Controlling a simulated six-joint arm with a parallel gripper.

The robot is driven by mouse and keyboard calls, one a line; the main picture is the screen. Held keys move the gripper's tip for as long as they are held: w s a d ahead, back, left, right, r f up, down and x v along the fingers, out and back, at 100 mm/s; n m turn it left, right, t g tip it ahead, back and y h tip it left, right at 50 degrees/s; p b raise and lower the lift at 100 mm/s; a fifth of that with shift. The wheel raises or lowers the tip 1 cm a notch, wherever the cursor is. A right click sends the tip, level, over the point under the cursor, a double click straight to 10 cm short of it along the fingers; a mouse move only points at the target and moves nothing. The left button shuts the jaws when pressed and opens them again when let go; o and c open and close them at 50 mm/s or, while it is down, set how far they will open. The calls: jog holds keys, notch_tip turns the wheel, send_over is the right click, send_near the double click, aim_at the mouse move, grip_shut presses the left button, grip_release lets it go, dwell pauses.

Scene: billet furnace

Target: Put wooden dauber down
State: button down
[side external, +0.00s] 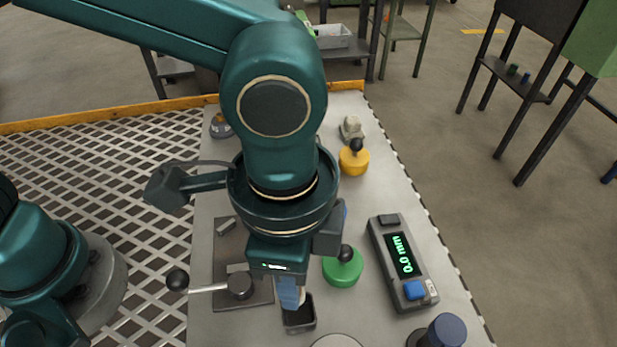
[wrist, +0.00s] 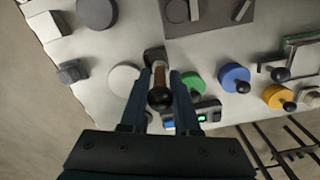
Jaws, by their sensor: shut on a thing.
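The wooden dauber (wrist: 159,76) is a brown stick with a dark rounded end towards the wrist camera. My gripper (wrist: 159,96) is shut on it, one finger on each side. In the side view my gripper (side external: 291,295) points down just over a small black open box (side external: 300,323), and its fingers largely hide the dauber. The box shows in the wrist view beyond the dauber's far end (wrist: 154,56). I cannot tell whether the dauber's lower end is inside the box or above it.
Close by are a green disc with black knob (side external: 343,268), a display unit reading 0.0 mm (side external: 402,262), a lever plate (side external: 228,246) and a pale disc (wrist: 124,79). A dark blue cylinder (side external: 446,331) stands front right. A yellow knobbed disc (side external: 354,162) is farther back.

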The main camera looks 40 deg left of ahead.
jog(key=shift+s+d+f, duration=0.15)
jog(key=shift+d+f, duration=0.05)
jog(key=shift+d, duration=0.05)
jog(key=shift+f, duration=2)
jog(key=shift+f, duration=0.15)
jog(key=c, duration=0.6)
grip_release()
jog(key=shift+c, duration=0.2)
